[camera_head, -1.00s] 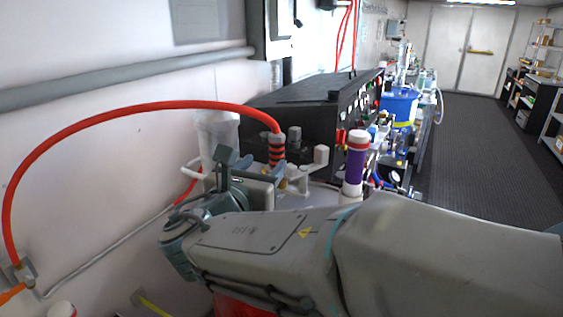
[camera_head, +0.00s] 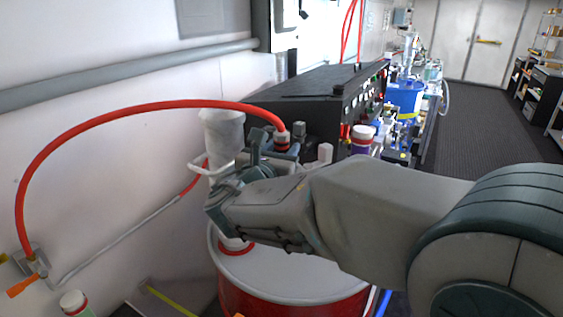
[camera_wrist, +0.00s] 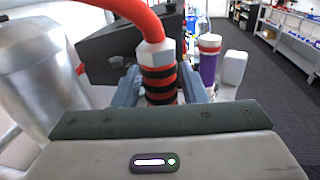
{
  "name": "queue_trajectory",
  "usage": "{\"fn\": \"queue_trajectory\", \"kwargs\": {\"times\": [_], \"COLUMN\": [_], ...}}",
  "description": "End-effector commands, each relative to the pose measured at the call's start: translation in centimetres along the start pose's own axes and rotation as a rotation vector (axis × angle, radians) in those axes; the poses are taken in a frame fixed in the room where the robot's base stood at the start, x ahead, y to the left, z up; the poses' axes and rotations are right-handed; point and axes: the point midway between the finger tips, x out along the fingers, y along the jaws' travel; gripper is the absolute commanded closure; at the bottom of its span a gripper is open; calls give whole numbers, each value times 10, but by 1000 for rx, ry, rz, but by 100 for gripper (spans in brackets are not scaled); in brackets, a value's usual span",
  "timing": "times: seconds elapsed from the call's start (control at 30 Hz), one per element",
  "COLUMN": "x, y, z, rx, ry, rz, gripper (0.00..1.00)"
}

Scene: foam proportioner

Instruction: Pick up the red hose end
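The red hose (camera_head: 120,112) arches from a wall fitting at lower left over to its end. The hose end (camera_head: 283,141) points down and has a grey collar above red and black rings. It also shows in the wrist view (camera_wrist: 158,78), upright between my two fingers. My gripper (camera_head: 272,150) is open, with one blue-grey finger on each side of the ringed part. I cannot tell whether either finger touches it. In the head view my gripper partly covers the lower part of the hose end.
A black control box (camera_head: 318,100) stands behind. A red drum with a grey lid (camera_head: 290,275) is below my arm.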

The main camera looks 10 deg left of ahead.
Motion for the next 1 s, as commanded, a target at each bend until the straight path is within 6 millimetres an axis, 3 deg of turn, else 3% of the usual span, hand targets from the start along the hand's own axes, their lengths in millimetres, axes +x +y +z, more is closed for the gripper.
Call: {"fn": "queue_trajectory", "kwargs": {"times": [0.03, 0.1, 0.13, 0.53, 0.77, 1.0], "x": [0, 0, 0, 0, 0, -8], "y": [0, 0, 0, 0, -1, -42], "z": [0, 0, 0, 6, 38, 65], "rx": [0, 0, 0, 3, 7, 6], "ry": [0, 0, 0, -3, -4, -5], "rz": [0, 0, 0, -1, -2, -4], "gripper": [76, 95, 100, 100, 100, 100]}}
